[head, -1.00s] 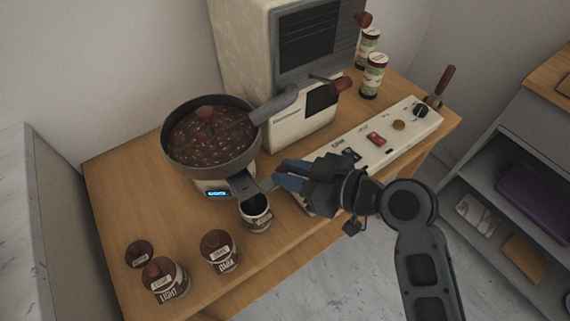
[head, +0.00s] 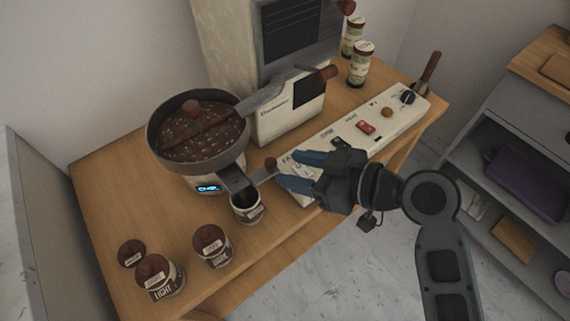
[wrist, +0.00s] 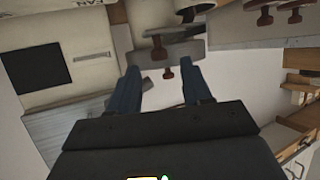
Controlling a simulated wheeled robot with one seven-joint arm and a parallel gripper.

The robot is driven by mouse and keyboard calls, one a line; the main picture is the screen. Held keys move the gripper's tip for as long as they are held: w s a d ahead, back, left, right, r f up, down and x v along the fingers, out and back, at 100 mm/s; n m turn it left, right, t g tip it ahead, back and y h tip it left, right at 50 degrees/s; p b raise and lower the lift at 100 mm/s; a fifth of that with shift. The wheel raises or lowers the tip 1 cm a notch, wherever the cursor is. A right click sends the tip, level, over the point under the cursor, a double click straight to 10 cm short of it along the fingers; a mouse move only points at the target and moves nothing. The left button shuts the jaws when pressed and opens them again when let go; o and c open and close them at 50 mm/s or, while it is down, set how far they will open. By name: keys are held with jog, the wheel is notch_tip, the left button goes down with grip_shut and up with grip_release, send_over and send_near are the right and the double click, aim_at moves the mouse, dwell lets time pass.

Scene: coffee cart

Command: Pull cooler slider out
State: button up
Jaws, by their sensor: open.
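The cooler (head: 240,120) is a round dark pan full of brown beans with a stirring arm. A grey chute (head: 236,178) slopes down from it over an open jar (head: 247,209). The slider, a thin grey plate (head: 261,174) with a brown knob (head: 270,164), sticks out of the chute's right side. My gripper (head: 292,170) is open, its blue fingers just right of the knob and apart from it in the head view. In the wrist view, a brown knob (wrist: 168,73) shows between the spread fingertips (wrist: 162,71). The slider's inner end is hidden in the chute.
A cream roaster (head: 290,110) stands behind, and a long switch panel (head: 365,125) lies beneath and beside my gripper. A DARK jar (head: 212,250) and a LIGHT jar (head: 160,280) stand at the front left. Free counter lies left of the cooler.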

jog(key=shift+v, duration=1.95)
jog(key=shift+f, duration=0.1)
jog(key=s+d+f+m+t+h, duration=0.2)
jog(key=s+d+f+m+h, duration=0.2)
jog(key=s+d, duration=0.25)
jog(key=s+d+f+m+t+h, duration=0.2)
jog(key=s+d+f+m+h, duration=0.25)
jog(key=s, duration=0.35)
jog(key=s+d+r+m+t+h, duration=0.2)
jog(key=s+r+t, duration=0.1)
jog(key=s+r, duration=0.8)
jog(key=s, duration=0.3)
jog(key=shift+s+d+m+h, duration=0.2)
jog(key=shift+d+m+h, duration=0.15)
jog(key=shift+d, duration=0.05)
jog(key=shift+c, duration=0.2)
